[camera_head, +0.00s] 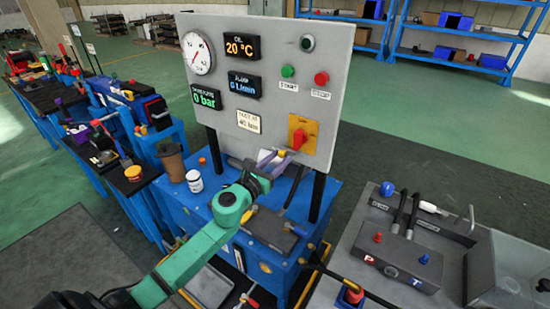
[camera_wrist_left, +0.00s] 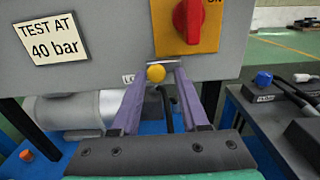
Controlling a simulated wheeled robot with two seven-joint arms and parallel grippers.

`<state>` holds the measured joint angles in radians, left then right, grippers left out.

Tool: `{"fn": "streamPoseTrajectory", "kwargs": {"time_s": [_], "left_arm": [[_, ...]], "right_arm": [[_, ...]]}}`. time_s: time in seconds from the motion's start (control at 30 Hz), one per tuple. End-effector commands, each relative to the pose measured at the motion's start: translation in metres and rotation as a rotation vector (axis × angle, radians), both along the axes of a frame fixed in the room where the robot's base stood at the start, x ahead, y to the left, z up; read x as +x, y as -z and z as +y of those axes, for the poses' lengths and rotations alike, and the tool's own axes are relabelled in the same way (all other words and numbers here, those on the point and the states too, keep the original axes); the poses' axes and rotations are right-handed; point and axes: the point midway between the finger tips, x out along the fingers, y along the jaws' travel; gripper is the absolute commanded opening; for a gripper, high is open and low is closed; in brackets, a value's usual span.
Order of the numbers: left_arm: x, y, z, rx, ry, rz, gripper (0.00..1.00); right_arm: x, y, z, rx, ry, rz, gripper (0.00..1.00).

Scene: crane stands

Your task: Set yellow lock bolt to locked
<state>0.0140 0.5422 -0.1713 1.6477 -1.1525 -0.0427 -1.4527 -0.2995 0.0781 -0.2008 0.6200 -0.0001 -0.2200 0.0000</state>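The yellow lock bolt (camera_wrist_left: 156,73) shows as a round yellow knob below the yellow plate with the red rotary switch (camera_wrist_left: 187,18) in the left wrist view. My left gripper (camera_wrist_left: 161,72) is open, its two purple fingers pointing at the panel. The knob lies between the fingertips in the picture, with a gap visible at its sides; contact cannot be told. A label beside it is partly hidden by the left finger. In the head view my left gripper (camera_head: 274,160) is at the panel's lower edge, under the red switch (camera_head: 299,139). My right gripper is not in view.
The grey panel (camera_head: 228,120) carries a gauge, displays and buttons above the blue stand (camera_head: 320,209). A brown cup (camera_head: 172,161) and white jar (camera_head: 194,181) stand left of my arm.

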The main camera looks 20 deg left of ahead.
Motion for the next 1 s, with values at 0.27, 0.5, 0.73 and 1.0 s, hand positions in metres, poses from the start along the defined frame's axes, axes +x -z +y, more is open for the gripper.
{"fn": "streamPoseTrajectory", "kwargs": {"time_s": [0.27, 0.5, 0.73, 1.0], "left_arm": [[0.0, -0.001, 0.001, 0.0, -0.003, -0.002, 0.59], [-0.016, 0.002, 0.004, 0.001, -0.005, 0.001, 0.59], [-0.07, 0.005, 0.01, 0.0, -0.002, 0.003, 0.59], [-0.128, 0.004, 0.018, -0.004, -0.003, 0.001, 0.59]], "right_arm": [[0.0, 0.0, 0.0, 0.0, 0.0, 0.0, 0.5], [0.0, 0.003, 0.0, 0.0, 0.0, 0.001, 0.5], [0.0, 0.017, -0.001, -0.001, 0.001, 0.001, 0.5], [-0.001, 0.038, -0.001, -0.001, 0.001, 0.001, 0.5]]}}
